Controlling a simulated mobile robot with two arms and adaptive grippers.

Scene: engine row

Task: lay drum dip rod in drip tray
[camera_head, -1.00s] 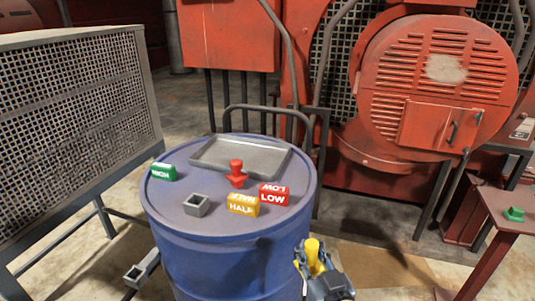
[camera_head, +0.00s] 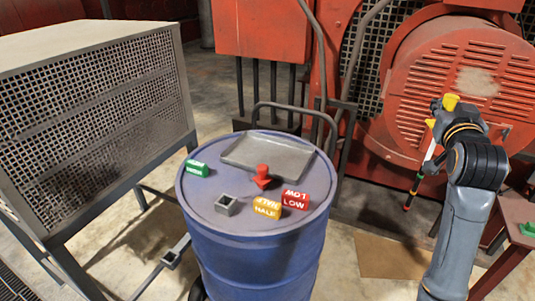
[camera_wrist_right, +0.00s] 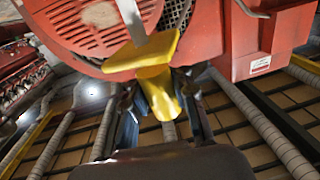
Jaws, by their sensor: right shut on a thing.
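My right gripper (camera_head: 443,112) is raised to the right of the blue drum (camera_head: 262,262), shut on the yellow handle of the dip rod. The rod (camera_head: 415,185) hangs tilted below it, pale above with coloured bands and a dark tip, clear of the drum. In the right wrist view the yellow handle (camera_wrist_right: 150,62) sits between the fingers, with the grey shaft running toward the top. The drip tray (camera_head: 266,153) is a shallow, grey, empty tray on the back of the drum top. My left gripper is not in view.
The drum top also carries a red plug (camera_head: 262,177), a square grey socket (camera_head: 227,205), and green (camera_head: 197,168), yellow (camera_head: 267,206) and red LOW (camera_head: 295,198) blocks. A mesh cage (camera_head: 95,110) stands left. Red machinery (camera_head: 450,85) stands behind my right gripper.

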